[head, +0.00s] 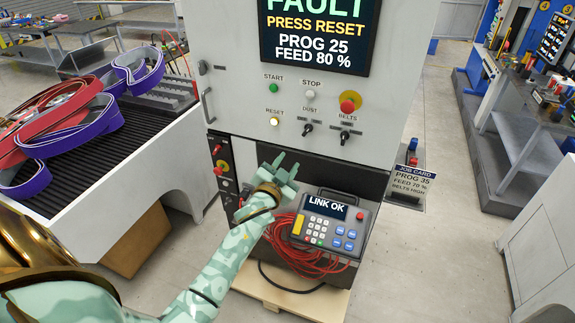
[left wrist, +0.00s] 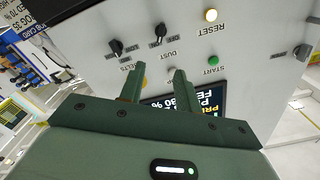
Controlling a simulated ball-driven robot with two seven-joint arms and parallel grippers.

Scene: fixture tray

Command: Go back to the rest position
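My left gripper (head: 285,166) is in front of the lower part of the grey machine cabinet (head: 225,40), below the RESET button (head: 274,122). In the left wrist view its two fingers (left wrist: 158,72) stand apart with nothing between them. The cabinet screen (head: 318,30) reads FAULT, PRESS RESET, PROG 25, FEED 80 %. My right gripper is in neither view.
A pendant (head: 330,222) reading LINK OK sits below the panel, with red cable (head: 290,255) beside it. A job card (head: 410,180) reads PROG 35, FEED 70 %, BELTS HIGH. Purple and red belts (head: 75,120) lie on the conveyor at left. Open floor (head: 430,260) is at right.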

